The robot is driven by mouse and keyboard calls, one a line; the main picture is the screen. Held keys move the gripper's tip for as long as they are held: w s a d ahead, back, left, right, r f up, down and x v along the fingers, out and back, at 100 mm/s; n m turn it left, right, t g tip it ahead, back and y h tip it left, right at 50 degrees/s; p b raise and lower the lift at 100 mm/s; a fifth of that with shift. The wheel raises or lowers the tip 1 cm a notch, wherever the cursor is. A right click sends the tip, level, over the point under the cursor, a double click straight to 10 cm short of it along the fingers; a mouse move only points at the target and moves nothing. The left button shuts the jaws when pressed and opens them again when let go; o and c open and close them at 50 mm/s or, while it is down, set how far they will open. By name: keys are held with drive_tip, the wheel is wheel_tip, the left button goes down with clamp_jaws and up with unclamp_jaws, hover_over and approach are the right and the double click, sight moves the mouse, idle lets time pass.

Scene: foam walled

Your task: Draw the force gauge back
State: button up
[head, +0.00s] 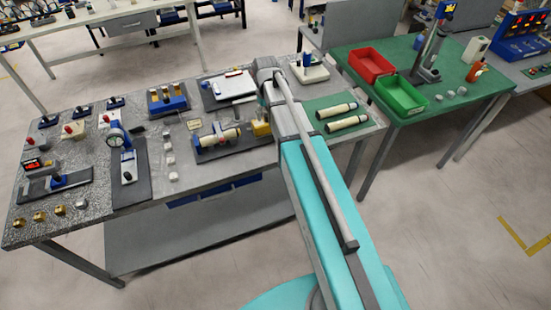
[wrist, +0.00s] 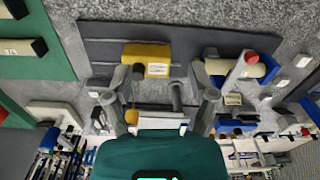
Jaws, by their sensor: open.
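A yellow block (wrist: 146,60), which I take to be the force gauge, sits on a dark base plate (wrist: 103,43) in the wrist view. In the head view the yellow block (head: 261,129) is just left of my arm. A cream cylinder (head: 222,137) in a blue holder with a red knob lies on the same plate, left of the block in the head view. My gripper (wrist: 155,84) is open and empty, its fingers close to the yellow block. I cannot tell whether a finger touches it. The head view hides my gripper behind my arm.
Two cream cylinders (head: 341,117) lie on a green mat right of my arm. A white-topped device (head: 230,86) stands behind the plate. Small pale blocks (head: 170,160) and a blue-and-white instrument (head: 127,160) are to the left. Red (head: 371,65) and green (head: 400,97) bins stand on the right table.

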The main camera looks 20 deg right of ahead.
drive_tip(key=s+a+f+m+b, duration=0.2)
drive_tip(key=s+f+b, duration=0.1)
drive_tip(key=s, duration=1.4)
drive_tip(key=shift+f, duration=0.15)
wheel_tip(320, 180, up, 5)
drive_tip(key=n+p, duration=0.4)
drive_tip(key=p, duration=0.1)
hover_over(268, 115)
drive_tip(key=shift+a, duration=0.1)
drive_tip(key=shift+s+f, duration=0.1)
wheel_tip(268, 115, down, 13)
drive_tip(key=b, duration=1.3)
drive_tip(key=shift+f+b, duration=0.2)
drive_tip(key=shift+b, duration=0.1)
clamp_jaws()
